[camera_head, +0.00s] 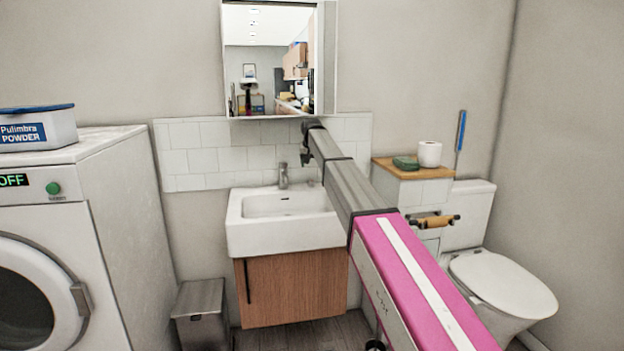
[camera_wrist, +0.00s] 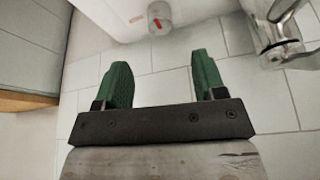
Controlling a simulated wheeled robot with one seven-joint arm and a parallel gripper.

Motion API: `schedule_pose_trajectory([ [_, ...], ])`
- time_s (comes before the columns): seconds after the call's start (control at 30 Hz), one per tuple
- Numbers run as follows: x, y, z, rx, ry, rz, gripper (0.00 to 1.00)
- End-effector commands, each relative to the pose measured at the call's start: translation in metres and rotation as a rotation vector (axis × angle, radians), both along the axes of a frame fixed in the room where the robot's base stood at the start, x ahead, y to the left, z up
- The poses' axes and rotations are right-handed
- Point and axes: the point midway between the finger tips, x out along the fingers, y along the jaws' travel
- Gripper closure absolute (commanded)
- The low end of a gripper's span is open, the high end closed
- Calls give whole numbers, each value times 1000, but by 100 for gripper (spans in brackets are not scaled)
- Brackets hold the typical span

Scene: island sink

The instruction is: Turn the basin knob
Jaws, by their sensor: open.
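A small grey round knob (camera_wrist: 159,15) with a red mark sits on a white body at the top of the wrist view. My gripper (camera_wrist: 161,72) has two green fingers spread apart with nothing between them. The knob lies beyond the fingertips, roughly centred between them in the picture, and apart from them. A shiny metal tap (camera_wrist: 280,35) is at the upper right of the wrist view. In the head view, the white basin (camera_head: 240,232) and its tap (camera_head: 283,175) are in the middle. My arm reaches over the basin's right side; the fingers and the knob cannot be made out there.
A mirror (camera_head: 270,55) hangs above the wall tiles (camera_head: 195,158). A washing machine (camera_head: 125,190) stands at left, and a grey bin (camera_head: 200,305) is beside the wooden cabinet (camera_head: 290,285). A toilet (camera_head: 505,285) and wooden shelf (camera_head: 430,173) are at right.

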Motion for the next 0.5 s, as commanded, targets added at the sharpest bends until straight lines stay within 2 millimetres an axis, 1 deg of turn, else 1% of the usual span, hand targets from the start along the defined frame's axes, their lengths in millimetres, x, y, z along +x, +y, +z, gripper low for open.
schedule_pose_trajectory([
  [0.17, 1, 0, -2, 0, 0, 0, 36],
  [0.27, 3, 0, -8, 0, 1, 0, 36],
  [0.37, 9, 1, -19, 0, 1, 0, 36],
  [0.5, 18, 1, -43, 0, 2, 0, 36],
])
